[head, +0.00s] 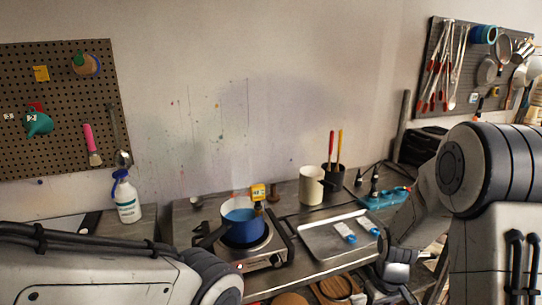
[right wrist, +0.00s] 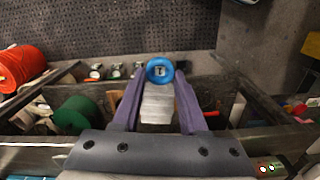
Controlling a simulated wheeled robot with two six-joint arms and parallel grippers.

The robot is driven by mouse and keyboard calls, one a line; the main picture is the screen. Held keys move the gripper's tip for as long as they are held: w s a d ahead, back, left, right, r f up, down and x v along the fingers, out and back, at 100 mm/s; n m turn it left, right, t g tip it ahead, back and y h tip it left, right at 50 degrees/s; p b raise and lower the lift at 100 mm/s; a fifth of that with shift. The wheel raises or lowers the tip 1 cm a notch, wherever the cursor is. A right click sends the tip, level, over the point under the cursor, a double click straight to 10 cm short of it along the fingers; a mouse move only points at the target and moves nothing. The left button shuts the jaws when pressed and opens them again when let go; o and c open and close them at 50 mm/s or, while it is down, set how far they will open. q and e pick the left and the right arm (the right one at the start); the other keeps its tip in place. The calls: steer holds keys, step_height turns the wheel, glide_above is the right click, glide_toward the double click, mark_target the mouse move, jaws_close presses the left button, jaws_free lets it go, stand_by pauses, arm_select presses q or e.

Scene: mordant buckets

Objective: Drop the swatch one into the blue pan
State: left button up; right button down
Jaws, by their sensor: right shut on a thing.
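The blue pan (head: 243,230) sits on a small hot plate, with blue liquid inside. In the right wrist view my right gripper (right wrist: 160,74) is shut on a pale swatch (right wrist: 157,104) with a round blue tag (right wrist: 160,63) at its far end. The tag bears a dark mark that I cannot read for sure. Two more pale swatches with blue ends, one on the left (head: 345,232) and one on the right (head: 368,225), lie on the metal tray (head: 318,243). My left arm crosses the bottom left of the head view; its gripper is outside the frame.
The hot plate (head: 266,259) stands left of the tray. A spray bottle (head: 126,202) stands left. Red (right wrist: 20,66) and green (right wrist: 77,115) spools show in the wrist view.

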steer(key=a+f+m, duration=0.2)
steer(key=a+f, duration=0.4)
steer(key=f, duration=0.1)
steer(key=shift+s+a+f, duration=0.2)
steer(key=shift+s+f, duration=0.05)
steer(key=shift+s, duration=0.1)
steer(key=shift+r, duration=0.1)
